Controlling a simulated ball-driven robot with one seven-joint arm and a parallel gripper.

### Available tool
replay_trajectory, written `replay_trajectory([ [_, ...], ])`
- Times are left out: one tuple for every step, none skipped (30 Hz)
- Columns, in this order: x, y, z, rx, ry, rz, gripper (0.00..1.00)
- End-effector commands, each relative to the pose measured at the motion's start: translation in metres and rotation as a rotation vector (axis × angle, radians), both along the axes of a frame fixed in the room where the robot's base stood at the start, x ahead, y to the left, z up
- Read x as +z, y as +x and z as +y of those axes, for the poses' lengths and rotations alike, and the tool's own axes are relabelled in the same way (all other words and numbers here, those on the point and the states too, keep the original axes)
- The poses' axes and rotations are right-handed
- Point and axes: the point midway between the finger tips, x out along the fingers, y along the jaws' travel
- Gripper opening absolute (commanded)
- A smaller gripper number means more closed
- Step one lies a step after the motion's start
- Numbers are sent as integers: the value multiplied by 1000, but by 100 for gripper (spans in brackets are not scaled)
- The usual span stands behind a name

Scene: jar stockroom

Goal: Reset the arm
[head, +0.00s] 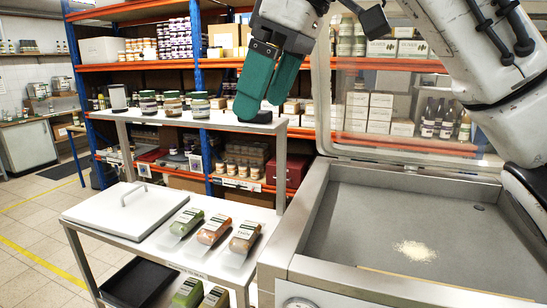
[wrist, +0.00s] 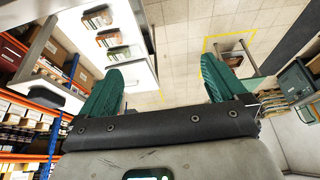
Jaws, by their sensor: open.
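My gripper (head: 264,108) has green fingers and hangs in the upper middle of the head view, pointing down. In that view its fingers overlap, in front of the cart's upper shelf (head: 190,117) and the racks. In the wrist view my gripper (wrist: 161,70) has its two green fingers wide apart with nothing between them, only tiled floor and the edge of a white surface beyond. My arm reaches in from the upper right of the head view, over the open steel chamber machine (head: 340,215).
The machine's clear lid (head: 405,110) stands raised, and pale crumbs (head: 415,251) lie on its chamber floor. The cart has several jars (head: 173,104) on top, and a flat lid (head: 122,210) and packed pouches (head: 213,229) below. Tiled floor (head: 40,220) at left is clear.

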Motion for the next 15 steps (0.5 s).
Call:
replay_trajectory([
  [-6,2,0,-1,7,6,98],
  [-8,3,0,-2,12,6,98],
  [-10,4,0,-3,16,6,98],
  [-13,5,0,-3,20,7,98],
  [-15,6,0,-4,24,8,98],
  [-18,7,0,-5,29,8,98],
  [-21,8,0,-6,33,8,98],
  [-24,10,0,-8,38,10,98],
  [-28,11,0,-9,43,11,98],
  [-31,12,0,-11,49,12,98],
  [-35,14,0,-14,55,14,98],
  [-40,16,0,-15,63,15,98],
  [-45,17,0,-18,70,17,98],
  [-49,19,0,-22,77,19,98],
  [-57,21,0,-26,88,22,98],
])
